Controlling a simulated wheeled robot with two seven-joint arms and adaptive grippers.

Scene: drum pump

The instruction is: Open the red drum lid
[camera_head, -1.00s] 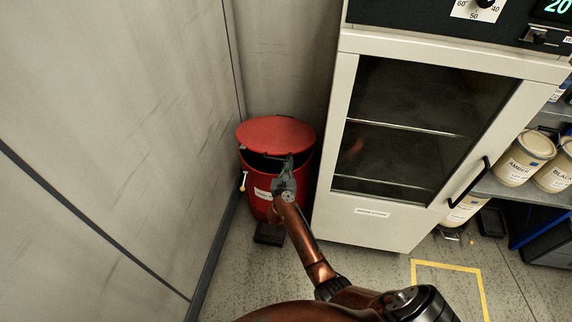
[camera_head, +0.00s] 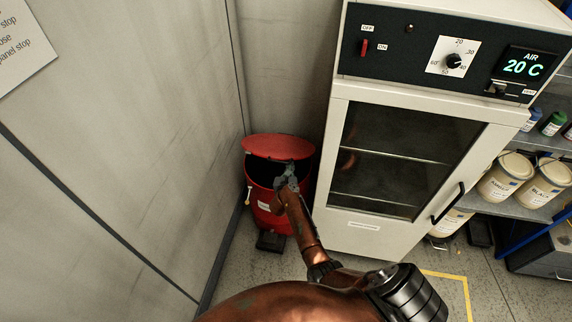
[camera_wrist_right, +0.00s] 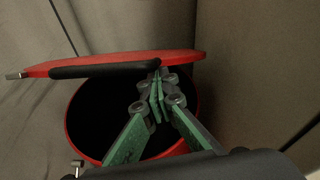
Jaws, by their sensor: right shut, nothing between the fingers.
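The red drum (camera_head: 266,218) stands in the corner beside the white cabinet. Its red lid (camera_head: 277,147) is tilted up at the back, with a dark opening in front of it. In the right wrist view the lid (camera_wrist_right: 120,62) rises over the dark inside of the drum (camera_wrist_right: 80,125), with a black bar (camera_wrist_right: 100,70) along its near edge. My right gripper (camera_head: 288,172) is shut and empty at the opening; in the wrist view its green fingertips (camera_wrist_right: 156,85) are together just under the lid edge. Whether they touch the lid I cannot tell. My left gripper is out of view.
A white cabinet (camera_head: 362,226) with a glass door and a control panel stands right of the drum. Grey walls are behind and left. A black pedal (camera_head: 270,241) is at the drum's foot. Shelves with paint cans (camera_head: 505,177) are at the right.

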